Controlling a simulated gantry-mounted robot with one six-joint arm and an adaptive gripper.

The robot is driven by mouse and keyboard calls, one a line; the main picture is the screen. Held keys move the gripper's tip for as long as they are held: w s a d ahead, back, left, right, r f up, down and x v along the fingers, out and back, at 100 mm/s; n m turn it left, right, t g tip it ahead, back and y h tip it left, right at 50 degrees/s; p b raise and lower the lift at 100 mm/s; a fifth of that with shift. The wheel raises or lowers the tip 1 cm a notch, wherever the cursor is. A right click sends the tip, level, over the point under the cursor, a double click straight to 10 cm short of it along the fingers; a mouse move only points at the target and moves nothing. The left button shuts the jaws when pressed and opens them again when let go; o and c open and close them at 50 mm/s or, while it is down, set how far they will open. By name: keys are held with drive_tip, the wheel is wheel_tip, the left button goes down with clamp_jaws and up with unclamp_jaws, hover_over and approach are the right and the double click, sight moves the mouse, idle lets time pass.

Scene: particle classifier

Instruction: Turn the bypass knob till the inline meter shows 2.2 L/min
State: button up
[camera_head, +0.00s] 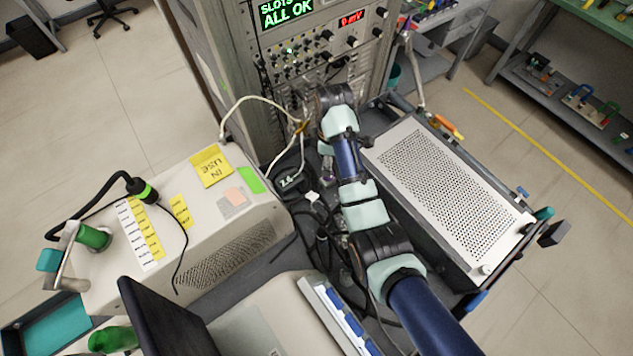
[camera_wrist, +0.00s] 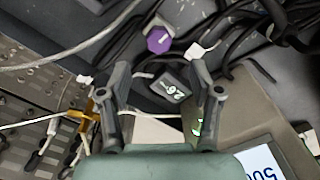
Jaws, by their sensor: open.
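The purple bypass knob (camera_wrist: 159,40) shows in the wrist view, just beyond and between my fingertips, with a small gap to them. My gripper (camera_wrist: 160,72) is open and empty, with one finger on either side of the picture's middle. The dark inline meter (camera_wrist: 172,88) lies between the fingers in the wrist view. Its turned display seems to read 2.6, though the digits are small. The meter also shows left of my arm in the head view (camera_head: 289,181). My arm hides most of my gripper there.
White and black cables run around the knob. A beige box (camera_head: 222,215) with an IN USE note stands left, and a perforated metal box (camera_head: 445,185) right. An instrument rack (camera_head: 300,65) stands behind. A perforated metal surface (camera_wrist: 35,110) fills the left of the wrist view.

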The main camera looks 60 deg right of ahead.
drive_tip(key=shift+s+d, duration=0.1)
drive_tip(key=shift+f, duration=0.2)
wheel_tip(320, 180, down, 7)
drive_tip(key=shift+f+b, duration=0.2)
drive_tip(key=shift+b, duration=0.7)
drive_tip(key=shift+r, duration=0.1)
drive_tip(key=c, duration=1.1)
